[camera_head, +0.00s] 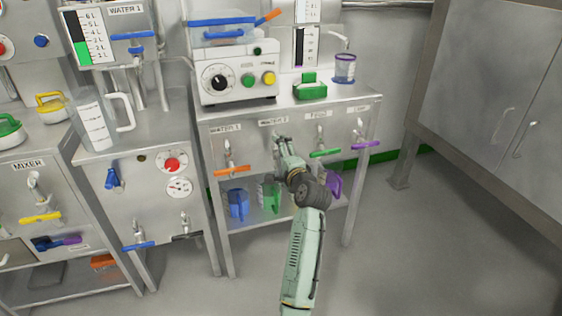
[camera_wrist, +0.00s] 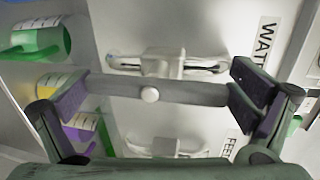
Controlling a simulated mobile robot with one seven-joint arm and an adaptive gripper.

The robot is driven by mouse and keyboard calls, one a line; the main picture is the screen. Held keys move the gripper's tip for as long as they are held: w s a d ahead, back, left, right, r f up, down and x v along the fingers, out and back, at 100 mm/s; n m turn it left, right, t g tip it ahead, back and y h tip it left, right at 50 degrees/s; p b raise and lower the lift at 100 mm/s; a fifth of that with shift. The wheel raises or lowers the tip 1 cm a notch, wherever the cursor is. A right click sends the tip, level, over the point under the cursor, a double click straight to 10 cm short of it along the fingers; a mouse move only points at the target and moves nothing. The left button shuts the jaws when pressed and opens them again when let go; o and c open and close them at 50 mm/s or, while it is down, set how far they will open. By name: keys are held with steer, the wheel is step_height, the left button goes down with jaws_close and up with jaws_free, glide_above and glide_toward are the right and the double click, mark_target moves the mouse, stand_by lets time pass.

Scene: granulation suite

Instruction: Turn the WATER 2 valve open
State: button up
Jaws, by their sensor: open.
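The WATER 2 label (camera_head: 273,122) is on the front panel of the steel bench; it also shows, cut off, at the right of the wrist view (camera_wrist: 265,45). My gripper (camera_head: 283,143) is at the panel just below that label and hides most of the valve in the head view. In the wrist view my gripper (camera_wrist: 160,98) is open. A grey valve lever (camera_wrist: 190,93) with a pale round bolt lies between its two finger pads, its ends close to them. I cannot tell whether they touch. The metal valve body (camera_wrist: 165,62) shows beside the lever.
The WATER 1 valve's orange lever (camera_head: 232,170) is to the left. The FEED valve's green lever (camera_head: 325,153) and a purple lever (camera_head: 367,145) are to the right. Blue (camera_head: 237,203) and green (camera_head: 268,195) jugs stand on the shelf below. The floor at right is clear.

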steer(key=shift+a+r, duration=0.2)
steer(key=shift+r, duration=0.45)
steer(key=shift+s+r, duration=0.15)
steer(key=shift+r, duration=0.2)
steer(key=shift+s+d+f+p, duration=0.1)
steer(key=shift+s+d+p, duration=0.2)
steer(key=shift+s, duration=0.1)
steer(key=f+p+v, duration=0.2)
steer(key=p+v, duration=0.1)
steer(key=v, duration=0.8)
steer(key=shift+s+f+p, duration=0.35)
steer(key=shift+s+f, duration=0.1)
steer(key=shift+s, duration=0.05)
steer(key=shift+a, duration=0.1)
